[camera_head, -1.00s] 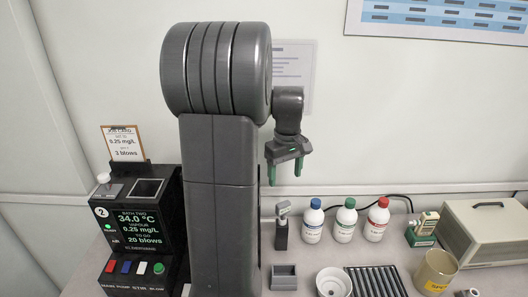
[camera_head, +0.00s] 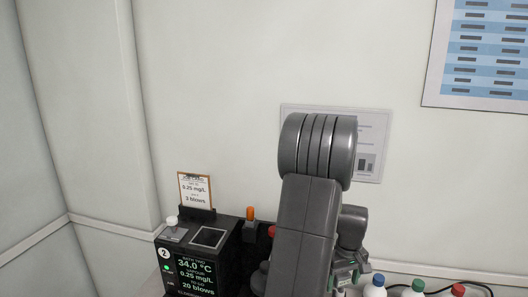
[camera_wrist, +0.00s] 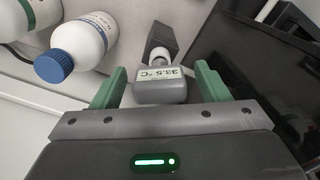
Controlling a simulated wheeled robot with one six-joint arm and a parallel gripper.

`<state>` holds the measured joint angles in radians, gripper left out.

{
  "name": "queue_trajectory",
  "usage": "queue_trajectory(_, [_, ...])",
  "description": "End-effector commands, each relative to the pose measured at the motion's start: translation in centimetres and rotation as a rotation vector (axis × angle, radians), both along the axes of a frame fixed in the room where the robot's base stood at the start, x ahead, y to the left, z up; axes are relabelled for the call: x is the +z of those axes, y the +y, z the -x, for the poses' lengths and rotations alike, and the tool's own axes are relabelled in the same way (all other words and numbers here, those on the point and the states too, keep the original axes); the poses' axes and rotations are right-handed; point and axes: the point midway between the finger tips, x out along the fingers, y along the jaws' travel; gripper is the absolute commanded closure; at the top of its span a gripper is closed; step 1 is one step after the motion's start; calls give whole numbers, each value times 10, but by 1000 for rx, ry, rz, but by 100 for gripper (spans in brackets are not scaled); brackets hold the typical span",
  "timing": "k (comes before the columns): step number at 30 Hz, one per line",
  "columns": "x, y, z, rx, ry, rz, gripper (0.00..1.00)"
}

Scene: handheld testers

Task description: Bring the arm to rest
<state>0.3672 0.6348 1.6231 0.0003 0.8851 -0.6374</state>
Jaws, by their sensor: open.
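My gripper (camera_wrist: 160,90) is open in the wrist view, with its two green fingers spread apart. Nothing is held between them. Beyond the fingers a grey handheld device (camera_wrist: 160,88) with a display reading about 33.5 °C shows in the gap, apart from the jaws as far as I can tell. In the head view my arm (camera_head: 308,215) stands folded upright at centre right. My gripper (camera_head: 345,277) is only partly visible low beside the column there.
A black bath unit (camera_head: 200,255) with a lit display stands left of my arm, with a card (camera_head: 195,189) on it. Blue-, green- and red-capped bottles (camera_head: 375,288) stand at the lower right. A blue-capped bottle (camera_wrist: 80,45) is left of my gripper. Wall posters hang behind.

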Motion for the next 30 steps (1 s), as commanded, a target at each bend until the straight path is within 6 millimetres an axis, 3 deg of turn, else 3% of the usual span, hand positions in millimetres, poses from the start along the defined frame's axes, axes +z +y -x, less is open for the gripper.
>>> queue_trajectory(22, [1,0,-1,0,-2,0,32])
queue_trajectory(30, [43,-1,-1,0,-6,3,32])
